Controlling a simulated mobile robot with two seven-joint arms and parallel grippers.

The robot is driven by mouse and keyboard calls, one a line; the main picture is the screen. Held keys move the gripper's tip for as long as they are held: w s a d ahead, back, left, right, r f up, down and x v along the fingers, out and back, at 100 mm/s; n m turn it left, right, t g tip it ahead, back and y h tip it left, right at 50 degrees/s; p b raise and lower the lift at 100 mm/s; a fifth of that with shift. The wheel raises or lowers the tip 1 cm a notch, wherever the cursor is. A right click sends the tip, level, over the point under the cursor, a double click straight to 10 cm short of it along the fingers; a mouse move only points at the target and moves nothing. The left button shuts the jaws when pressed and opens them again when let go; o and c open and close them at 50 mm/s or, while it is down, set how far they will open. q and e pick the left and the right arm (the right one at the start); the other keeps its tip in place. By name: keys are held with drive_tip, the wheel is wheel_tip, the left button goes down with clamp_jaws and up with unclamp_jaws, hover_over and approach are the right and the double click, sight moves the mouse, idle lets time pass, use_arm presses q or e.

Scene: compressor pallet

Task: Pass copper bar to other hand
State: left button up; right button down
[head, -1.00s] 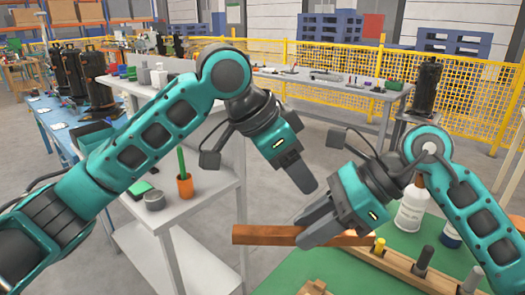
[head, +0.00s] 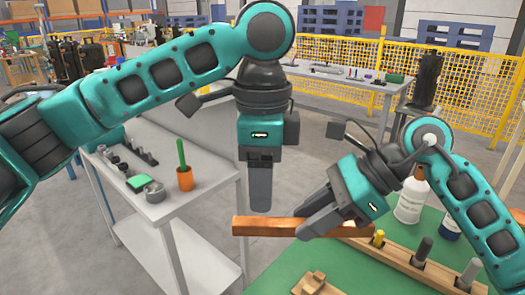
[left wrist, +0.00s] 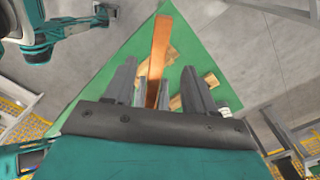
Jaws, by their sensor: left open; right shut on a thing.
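The copper bar (head: 263,227) is a long reddish-brown bar held roughly level above the green table top. My right gripper (head: 303,230) is shut on it, with the bar's left part sticking out free. My left gripper (head: 260,208) points straight down, open and empty, just over or behind the free part; the exact gap is unclear. In the left wrist view the bar (left wrist: 160,50) runs lengthwise in the space between the spread fingers of my left gripper (left wrist: 158,67). I cannot tell whether they touch it.
The green table (head: 282,262) carries a wooden holder (head: 405,264) with several pegs, a small wooden block (head: 312,284) and a white bottle (head: 411,200). A grey shelf table (head: 160,215) with an orange cup (head: 185,179) stands to the left.

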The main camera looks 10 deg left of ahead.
sight(262, 220)
use_arm(q)
wheel_tip(262, 220, down, 7)
drive_tip(key=shift+r, duration=0.2)
drive_tip(key=shift+c, duration=0.4)
clamp_jaws()
use_arm(e)
drive_tip(key=c, duration=0.8)
unclamp_jaws()
drive_tip(key=v, duration=1.2)
